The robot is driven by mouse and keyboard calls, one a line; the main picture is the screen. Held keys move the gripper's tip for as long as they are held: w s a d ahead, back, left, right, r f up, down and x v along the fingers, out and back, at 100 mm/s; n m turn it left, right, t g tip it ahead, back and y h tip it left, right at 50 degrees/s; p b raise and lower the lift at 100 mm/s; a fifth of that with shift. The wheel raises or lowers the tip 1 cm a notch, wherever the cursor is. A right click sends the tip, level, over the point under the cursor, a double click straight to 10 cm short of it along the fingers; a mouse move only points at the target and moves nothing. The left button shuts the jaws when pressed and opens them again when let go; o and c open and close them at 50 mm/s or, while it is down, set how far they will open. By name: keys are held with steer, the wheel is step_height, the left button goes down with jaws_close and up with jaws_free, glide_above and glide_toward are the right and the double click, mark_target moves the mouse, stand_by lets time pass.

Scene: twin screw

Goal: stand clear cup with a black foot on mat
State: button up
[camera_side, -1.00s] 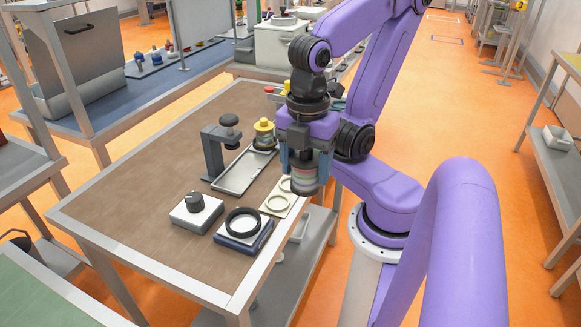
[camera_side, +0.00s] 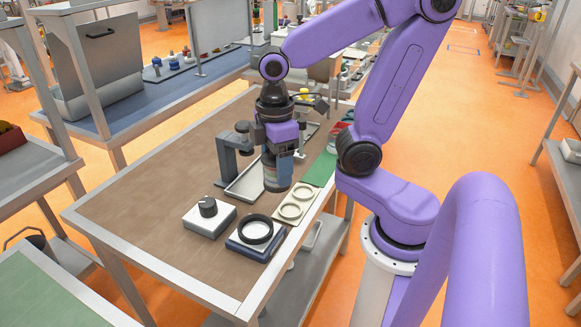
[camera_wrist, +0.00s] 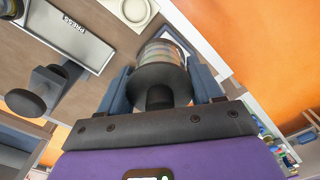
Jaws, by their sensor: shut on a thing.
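The clear cup with a black foot is between the fingers of my gripper (camera_side: 276,170). In the wrist view, the cup's see-through body (camera_wrist: 165,50) is on the far side of a dark round disc with a short dark stem, closer to my palm. My gripper (camera_wrist: 162,85) is shut on it, one blue-grey finger on each side. In the side view the cup (camera_side: 277,182) hangs beside the metal tray, apparently above the table. A green mat (camera_side: 320,170) lies right of the gripper at the table's right edge, partly hidden by my arm.
A dark press stand (camera_side: 228,155) and a metal tray (camera_side: 244,185) are left of the gripper. In front are a cream plate with two rings (camera_side: 300,197), a block with a black ring (camera_side: 256,233) and a white knob box (camera_side: 209,217). The left table surface (camera_side: 140,200) is clear.

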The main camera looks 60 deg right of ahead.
steer(key=w+d+f+m, duration=0.3)
steer(key=d+m, duration=0.3)
steer(key=d, duration=0.2)
steer(key=w+d+f+m, duration=0.2)
steer(key=d+m, duration=0.3)
steer(key=d, duration=0.3)
steer(key=s+d+f+m, duration=0.2)
steer(key=s+d+m, duration=0.1)
steer(key=s+d, duration=0.1)
steer(key=shift+d+f+m, duration=0.15)
steer(key=shift+d+m, duration=0.25)
steer(key=shift+d, duration=0.5)
steer(key=shift+s+d+f+m, duration=0.2)
steer(key=shift+s+d+m, duration=0.15)
steer(key=shift+s, duration=0.15)
steer(key=shift+s+d+f, duration=0.1)
steer(key=shift+f, duration=2.3)
steer(key=shift+f, duration=0.45)
steer(key=o, duration=1.3)
steer(key=shift+c, duration=0.2)
